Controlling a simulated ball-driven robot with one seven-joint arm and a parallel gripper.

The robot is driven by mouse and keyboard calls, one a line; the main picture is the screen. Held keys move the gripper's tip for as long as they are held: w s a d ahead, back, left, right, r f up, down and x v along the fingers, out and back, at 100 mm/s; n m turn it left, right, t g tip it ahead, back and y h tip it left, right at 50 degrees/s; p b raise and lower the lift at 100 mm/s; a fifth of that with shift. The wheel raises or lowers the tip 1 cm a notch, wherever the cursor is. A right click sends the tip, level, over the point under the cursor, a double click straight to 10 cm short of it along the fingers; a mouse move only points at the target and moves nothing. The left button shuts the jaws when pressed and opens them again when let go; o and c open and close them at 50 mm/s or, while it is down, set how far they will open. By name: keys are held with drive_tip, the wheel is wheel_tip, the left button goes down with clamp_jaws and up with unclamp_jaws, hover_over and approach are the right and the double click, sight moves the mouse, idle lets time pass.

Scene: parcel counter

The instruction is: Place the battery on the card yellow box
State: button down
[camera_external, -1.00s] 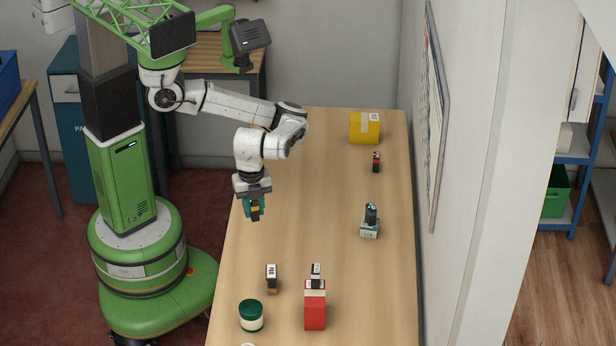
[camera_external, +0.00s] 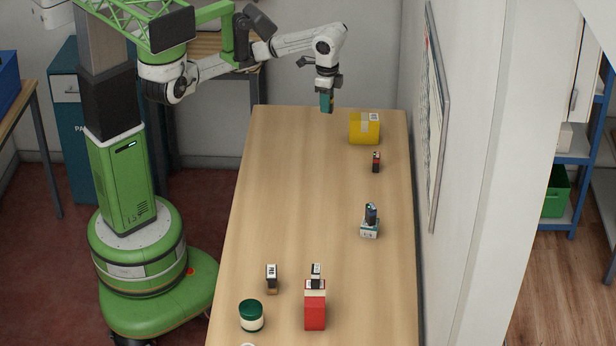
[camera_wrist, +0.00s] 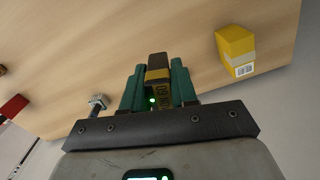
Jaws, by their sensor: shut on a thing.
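The yellow box (camera_external: 364,130) stands at the far end of the counter, with a pale tape strip and a white label on top. It also shows in the wrist view (camera_wrist: 236,48) at the upper right. My gripper (camera_external: 327,106) is in the air above the far end of the counter, left of the yellow box and apart from it. In the wrist view my gripper's green fingers (camera_wrist: 159,88) are shut on the battery (camera_wrist: 158,72), which is dark with a yellow band and lettering. In the external view the battery is mostly hidden by the fingers.
A small black and red item (camera_external: 376,161) stands just in front of the yellow box. Farther forward are a dark item on a small box (camera_external: 369,230), a red box (camera_external: 315,308), a small dark item (camera_external: 271,278) and a green-lidded jar (camera_external: 251,316). The counter's middle (camera_external: 300,190) is clear.

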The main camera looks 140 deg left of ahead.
drive_tip(key=s+a+r+n, duration=0.1)
drive_tip(key=s+a, duration=0.2)
drive_tip(key=s, duration=0.3)
drive_tip(key=s+a+r+n, duration=0.1)
drive_tip(key=s+a+n, duration=0.15)
drive_tip(key=s, duration=0.35)
hover_over(353, 119)
drive_tip(key=shift+m, duration=0.35)
drive_tip(key=f, duration=0.9)
drive_tip(key=shift+s+d+p, duration=0.2)
drive_tip(key=shift+d+p, duration=0.1)
drive_tip(key=shift+p, duration=0.05)
drive_tip(key=shift+w+a+f, duration=0.2)
drive_tip(key=shift+a+f, duration=0.05)
drive_tip(key=shift+f, duration=0.15)
drive_tip(key=shift+f+p, duration=0.5)
drive_tip(key=shift+f, duration=1.2)
drive_tip(key=shift+f, duration=0.1)
drive_tip(key=c, duration=0.9)
unclamp_jaws()
